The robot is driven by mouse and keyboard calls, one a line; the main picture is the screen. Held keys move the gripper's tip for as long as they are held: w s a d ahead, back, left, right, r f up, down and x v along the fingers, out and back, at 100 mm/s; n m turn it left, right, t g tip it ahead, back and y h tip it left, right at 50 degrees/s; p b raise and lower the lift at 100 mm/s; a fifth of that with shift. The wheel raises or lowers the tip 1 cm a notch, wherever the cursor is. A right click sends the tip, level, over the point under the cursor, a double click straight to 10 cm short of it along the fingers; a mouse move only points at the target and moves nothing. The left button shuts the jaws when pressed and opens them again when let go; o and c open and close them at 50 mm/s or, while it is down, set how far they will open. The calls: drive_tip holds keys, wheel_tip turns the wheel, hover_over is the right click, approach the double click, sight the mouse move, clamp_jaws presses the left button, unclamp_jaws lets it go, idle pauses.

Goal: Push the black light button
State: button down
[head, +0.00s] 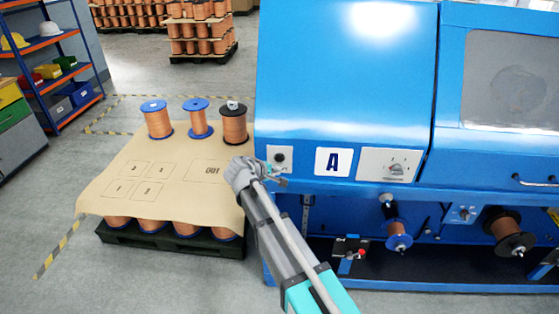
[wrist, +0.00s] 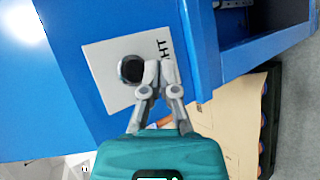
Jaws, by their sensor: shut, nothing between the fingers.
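The black light button (head: 280,158) sits on a pale square plate (head: 289,168) at the left end of the blue machine's front. In the wrist view, the round black button (wrist: 130,68) shows on its white plate (wrist: 100,60), with the letters "HT" visible beside it. My gripper (head: 278,180) is just below the button in the head view. In the wrist view, my gripper (wrist: 157,72) is shut and empty, its fingertips over the plate right beside the button, overlapping its edge in the picture. Whether they touch it cannot be told.
A pallet covered with brown sheet (head: 150,165) carries spools at the left.

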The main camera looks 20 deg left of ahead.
drive_tip(key=shift+s+d, duration=0.25)
drive_tip(key=shift+s, duration=0.75)
drive_tip(key=s+d+f+m+g, duration=0.1)
drive_tip(key=d+f+m+g, duration=0.25)
drive_tip(key=d, duration=0.95)
drive_tip(key=s+d+f+m+g, duration=0.1)
drive_tip(key=d+f+m+g, duration=0.2)
drive_tip(key=d, duration=1)
drive_tip(key=s+d+f+m+g+y, duration=0.1)
drive_tip(key=s+d+m+g+y, duration=0.1)
drive_tip(key=s+d+m, duration=0.2)
drive_tip(key=s+d+f+m+g+y, duration=0.1)
drive_tip(key=s+d+m, duration=0.3)
drive_tip(key=d, duration=0.9)
drive_tip(key=s+g+y, duration=0.1)
drive_tip(key=s, duration=0.2)
drive_tip(key=shift+s+d+m, duration=0.15)
drive_tip(key=shift+s+m, duration=0.2)
